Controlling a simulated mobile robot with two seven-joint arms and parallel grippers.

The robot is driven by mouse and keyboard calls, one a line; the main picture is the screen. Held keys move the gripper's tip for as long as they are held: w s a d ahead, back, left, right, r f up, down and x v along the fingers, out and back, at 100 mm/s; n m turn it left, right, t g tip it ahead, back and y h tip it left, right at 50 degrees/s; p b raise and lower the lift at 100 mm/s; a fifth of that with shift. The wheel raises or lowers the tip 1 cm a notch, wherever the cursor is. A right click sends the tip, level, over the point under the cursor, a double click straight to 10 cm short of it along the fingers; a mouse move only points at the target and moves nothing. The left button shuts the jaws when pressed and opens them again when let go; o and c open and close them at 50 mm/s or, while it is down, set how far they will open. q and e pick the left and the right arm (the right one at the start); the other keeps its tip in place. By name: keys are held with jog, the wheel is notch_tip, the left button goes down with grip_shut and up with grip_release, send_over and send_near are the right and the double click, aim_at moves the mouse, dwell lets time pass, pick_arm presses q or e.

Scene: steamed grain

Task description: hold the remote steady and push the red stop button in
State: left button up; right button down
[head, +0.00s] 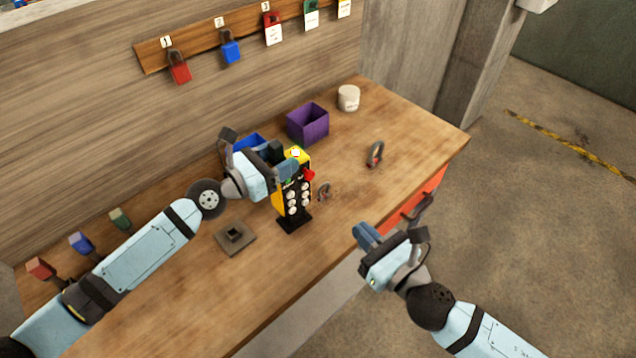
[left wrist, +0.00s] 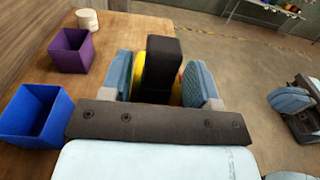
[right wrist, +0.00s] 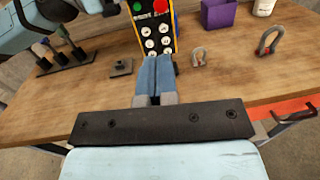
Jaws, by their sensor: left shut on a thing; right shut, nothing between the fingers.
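The remote (head: 293,200) is a yellow and black pendant with several white buttons, a green button and a red stop button (head: 309,174) near its top. It stands upright over the workbench. My left gripper (head: 285,172) is shut on the remote's upper part; in the left wrist view the remote's dark top (left wrist: 163,65) shows between the fingers. My right gripper (head: 366,236) is shut and empty, in front of the remote and to its right, apart from it. In the right wrist view its closed fingertips (right wrist: 157,62) are below the remote (right wrist: 158,32); the red button (right wrist: 160,6) is at the top edge.
A purple bin (head: 308,125), a blue bin (head: 250,143) and a white tub (head: 349,98) stand at the back of the workbench (head: 400,130). Two shackles (head: 375,155) lie right of the remote. A dark square base (head: 235,237) lies left. Padlocks (head: 179,68) hang on the wall.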

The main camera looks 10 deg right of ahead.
aim_at(311, 177)
jog(key=x, duration=1.3)
jog(key=shift+w+a, duration=0.25)
jog(key=shift+w, duration=0.2)
jog(key=shift+x, duration=1.1)
pick_arm(q)
jog(key=shift+s+d, duration=0.25)
jog(key=shift+s, duration=0.1)
pick_arm(e)
jog(key=shift+r, duration=0.15)
pick_arm(q)
jog(key=shift+w+a+f, duration=0.2)
jog(key=shift+w+a, duration=0.05)
jog(key=shift+a, duration=0.05)
pick_arm(e)
jog(key=v, duration=1.4)
jog(key=shift+s+f, duration=0.2)
